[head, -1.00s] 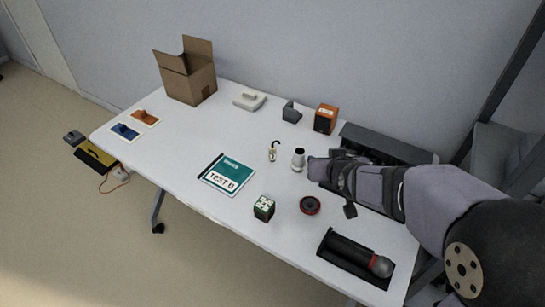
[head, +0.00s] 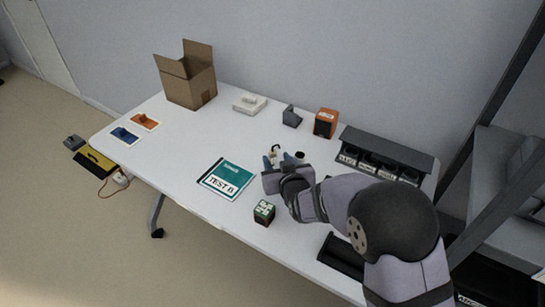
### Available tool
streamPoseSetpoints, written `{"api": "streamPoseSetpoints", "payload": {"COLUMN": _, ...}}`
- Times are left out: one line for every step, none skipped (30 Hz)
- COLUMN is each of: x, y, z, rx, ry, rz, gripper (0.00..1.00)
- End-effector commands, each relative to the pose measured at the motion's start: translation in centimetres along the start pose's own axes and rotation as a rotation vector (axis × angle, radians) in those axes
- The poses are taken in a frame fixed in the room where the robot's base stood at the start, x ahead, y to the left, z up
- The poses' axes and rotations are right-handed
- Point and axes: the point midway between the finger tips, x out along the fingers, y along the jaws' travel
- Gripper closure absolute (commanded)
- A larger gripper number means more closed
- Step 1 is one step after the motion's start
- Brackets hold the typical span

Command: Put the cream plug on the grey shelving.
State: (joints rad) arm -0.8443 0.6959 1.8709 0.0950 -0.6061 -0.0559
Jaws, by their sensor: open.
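The cream plug (head: 274,150), a small pale piece with a dark curved top, stands on the white table near its middle. My gripper (head: 277,161) is open and low over the table, with its bluish fingertips close around or just in front of the plug. Its lower part is hidden by the fingers, and I cannot tell whether they touch it. The grey shelving (head: 505,165) stands at the right edge, beyond the table, with dark uprights and a grey shelf surface.
A green-and-black cube (head: 264,211) and a TEST B booklet (head: 227,180) lie nearby. A dark labelled rack (head: 385,149), an orange box (head: 325,122) and a cardboard box (head: 190,83) stand at the back.

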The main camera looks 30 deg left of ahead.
Motion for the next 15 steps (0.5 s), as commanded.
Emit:
{"api": "streamPoseSetpoints", "payload": {"x": 0.4, "y": 0.0, "z": 0.0, "rx": 0.000, "ry": 0.000, "rz": 0.000, "gripper": 0.60}}
{"api": "streamPoseSetpoints", "payload": {"x": 0.5, "y": 0.0, "z": 0.0, "rx": 0.000, "ry": 0.000, "rz": 0.000, "gripper": 0.60}}
{"api": "streamPoseSetpoints", "payload": {"x": 0.6, "y": 0.0, "z": 0.0, "rx": 0.000, "ry": -0.001, "rz": 0.000, "gripper": 0.60}}
{"api": "streamPoseSetpoints", "payload": {"x": 0.7, "y": 0.0, "z": 0.0, "rx": 0.000, "ry": -0.001, "rz": 0.000, "gripper": 0.60}}
{"api": "streamPoseSetpoints", "payload": {"x": 0.7, "y": 0.0, "z": 0.1, "rx": 0.000, "ry": -0.001, "rz": 0.000, "gripper": 0.60}}
{"api": "streamPoseSetpoints", "payload": {"x": 0.7, "y": 0.0, "z": 0.1, "rx": 0.000, "ry": -0.001, "rz": 0.000, "gripper": 0.60}}
{"api": "streamPoseSetpoints", "payload": {"x": 0.7, "y": 0.1, "z": 0.0, "rx": 0.000, "ry": -0.001, "rz": 0.000, "gripper": 0.60}}
{"api": "streamPoseSetpoints", "payload": {"x": 0.8, "y": 0.1, "z": 0.0, "rx": 0.000, "ry": -0.002, "rz": 0.000, "gripper": 0.60}}
{"api": "streamPoseSetpoints", "payload": {"x": 0.9, "y": 0.1, "z": 0.0, "rx": 0.000, "ry": -0.001, "rz": 0.000, "gripper": 0.60}}
{"api": "streamPoseSetpoints", "payload": {"x": 1.1, "y": 0.1, "z": 0.0, "rx": 0.000, "ry": -0.001, "rz": 0.001, "gripper": 0.60}}
{"api": "streamPoseSetpoints", "payload": {"x": 1.3, "y": 0.1, "z": 0.0, "rx": 0.000, "ry": -0.001, "rz": 0.001, "gripper": 0.60}}
{"api": "streamPoseSetpoints", "payload": {"x": 1.6, "y": 0.1, "z": 0.0, "rx": 0.000, "ry": -0.003, "rz": 0.001, "gripper": 0.60}}
{"api": "streamPoseSetpoints", "payload": {"x": 1.9, "y": 0.2, "z": 0.0, "rx": 0.000, "ry": -0.003, "rz": 0.001, "gripper": 0.60}}
{"api": "streamPoseSetpoints", "payload": {"x": 2.2, "y": 0.2, "z": 0.0, "rx": 0.000, "ry": -0.003, "rz": 0.001, "gripper": 0.60}}
{"api": "streamPoseSetpoints", "payload": {"x": 2.7, "y": 0.2, "z": 0.0, "rx": 0.000, "ry": -0.002, "rz": 0.001, "gripper": 0.60}}
